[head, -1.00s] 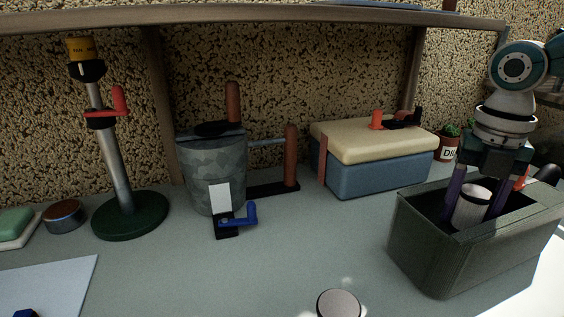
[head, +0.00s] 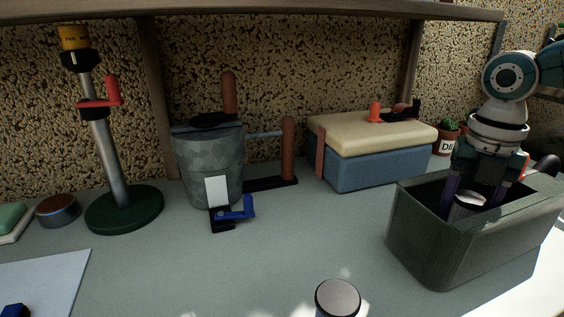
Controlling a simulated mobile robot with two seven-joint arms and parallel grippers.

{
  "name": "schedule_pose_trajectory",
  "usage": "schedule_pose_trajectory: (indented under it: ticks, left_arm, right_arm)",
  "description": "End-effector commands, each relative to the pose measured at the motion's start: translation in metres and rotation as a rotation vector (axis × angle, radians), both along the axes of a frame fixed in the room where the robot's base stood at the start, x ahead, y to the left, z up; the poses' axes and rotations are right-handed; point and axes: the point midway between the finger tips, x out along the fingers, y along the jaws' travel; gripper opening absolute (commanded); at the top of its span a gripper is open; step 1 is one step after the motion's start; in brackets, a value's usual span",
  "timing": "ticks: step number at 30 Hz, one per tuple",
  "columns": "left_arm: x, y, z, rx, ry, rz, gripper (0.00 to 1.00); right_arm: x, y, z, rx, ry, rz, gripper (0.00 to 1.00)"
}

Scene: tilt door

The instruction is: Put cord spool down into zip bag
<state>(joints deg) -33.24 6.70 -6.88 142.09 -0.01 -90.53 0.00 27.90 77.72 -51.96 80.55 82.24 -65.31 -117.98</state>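The cord spool, a pale cylinder with a dark rim (head: 467,207), is inside the dark green open-topped container (head: 425,241) at the right of the head view, which I take to be the zip bag. My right gripper (head: 471,204) points down into the container from above. Its two dark purple fingers stand on either side of the spool and appear shut on it. The fingertips and the lower part of the spool are hidden behind the container's front wall, so I cannot tell whether the spool touches the bottom. My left gripper is not in view.
A blue box with a cream lid (head: 375,150) stands behind the container. A grey bucket (head: 209,165) and a pole stand (head: 122,208) are farther left. A round-topped item (head: 338,297) is at the front edge. The middle of the table is clear.

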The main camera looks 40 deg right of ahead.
Motion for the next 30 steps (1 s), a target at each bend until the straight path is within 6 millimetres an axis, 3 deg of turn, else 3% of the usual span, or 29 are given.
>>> schedule_pose_trajectory:
  ticks: [6, 29, 30]
  left_arm:
    - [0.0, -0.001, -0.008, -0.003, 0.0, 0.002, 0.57]
    - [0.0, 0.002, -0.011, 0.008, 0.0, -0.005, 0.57]
    - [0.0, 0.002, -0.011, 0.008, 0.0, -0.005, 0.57]
  right_arm:
    - [0.0, 0.0, -0.013, 0.0, -0.001, -0.001, 0.02]
    - [0.0, 0.0, -0.02, -0.001, -0.002, 0.0, 0.02]
    - [0.0, 0.0, -0.019, -0.001, -0.002, 0.0, 0.62]
